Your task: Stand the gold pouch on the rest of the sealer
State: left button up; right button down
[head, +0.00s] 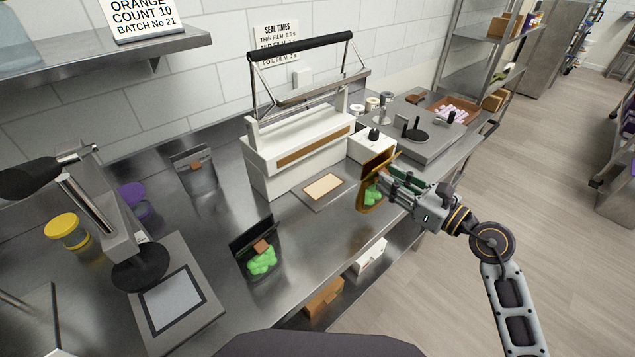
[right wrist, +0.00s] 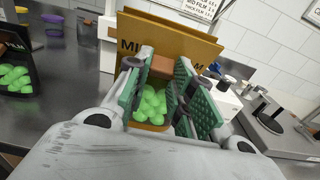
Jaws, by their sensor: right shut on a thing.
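The gold pouch (head: 372,190) is upright, slightly tilted, with green gummies showing in its lower part. In the right wrist view the gold pouch (right wrist: 170,35) has its top edges spread apart. My right gripper (head: 389,179) is shut on it, with green finger pads (right wrist: 160,95) on its front. The white sealer (head: 290,150) stands against the wall with its black-handled arm raised. Its rest (head: 308,194), a grey plate with a tan pad, is in front of it. The pouch is right of the rest, apart from it; its height above the counter is unclear. My left gripper is out of view.
A black pouch with green gummies (head: 240,240) stands on the counter at front centre, and a dark pouch (head: 195,170) stands left of the sealer. A hot-plate-like device (head: 425,135) and a white box (head: 368,146) are to the right. A press (head: 110,230) stands at left.

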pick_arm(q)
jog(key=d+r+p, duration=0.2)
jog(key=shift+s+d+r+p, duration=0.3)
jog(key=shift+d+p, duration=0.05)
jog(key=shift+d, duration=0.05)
pick_arm(e)
jog(key=f+x, duration=0.1)
jog(key=x, duration=1.8)
jog(key=shift+f, duration=0.35)
jog(key=shift+w+a+f, duration=0.1)
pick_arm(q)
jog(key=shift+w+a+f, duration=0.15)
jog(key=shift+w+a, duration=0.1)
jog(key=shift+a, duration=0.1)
pick_arm(e)
jog(key=shift+w+a+f, duration=0.1)
jog(key=shift+w+f, duration=0.05)
jog(key=shift+f, duration=1.05)
jog(key=shift+w+a+f, duration=0.15)
jog(key=shift+f, duration=1.05)
